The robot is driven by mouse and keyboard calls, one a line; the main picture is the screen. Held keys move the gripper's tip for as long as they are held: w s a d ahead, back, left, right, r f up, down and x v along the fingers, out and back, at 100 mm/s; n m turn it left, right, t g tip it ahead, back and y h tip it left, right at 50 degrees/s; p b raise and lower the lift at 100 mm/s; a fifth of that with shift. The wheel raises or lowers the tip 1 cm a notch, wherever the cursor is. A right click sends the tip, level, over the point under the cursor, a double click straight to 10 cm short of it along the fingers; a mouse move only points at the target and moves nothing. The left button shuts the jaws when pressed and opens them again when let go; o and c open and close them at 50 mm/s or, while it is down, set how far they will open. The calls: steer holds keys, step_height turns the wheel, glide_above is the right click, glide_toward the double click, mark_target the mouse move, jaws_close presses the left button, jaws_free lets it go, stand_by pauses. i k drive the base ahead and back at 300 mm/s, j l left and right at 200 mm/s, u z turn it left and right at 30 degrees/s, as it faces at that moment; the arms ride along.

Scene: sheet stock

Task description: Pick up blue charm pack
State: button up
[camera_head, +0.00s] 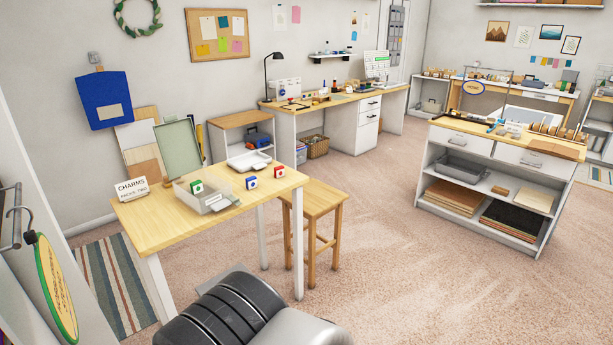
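The blue charm pack (251,183) is a small white pack with a blue face. It sits on the light wooden table (165,222), near the middle of the tabletop. A similar red pack (279,172) is to its right and a little farther back. A green pack (197,187) is at the clear tray (212,204) to its left; I cannot tell whether it is in the tray or behind its wall. My gripper is not in view; only a dark, ribbed part of my own body shows at the bottom.
A "CHARMS" sign (132,189) stands at the table's left end, with an upright greenish panel (180,152) behind the tray. A white tray (249,161) lies at the back. A wooden stool (314,201) stands against the table's right side. Open carpet lies to the right.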

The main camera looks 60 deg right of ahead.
mark_target(251, 182)
steer(key=z, duration=1.45)
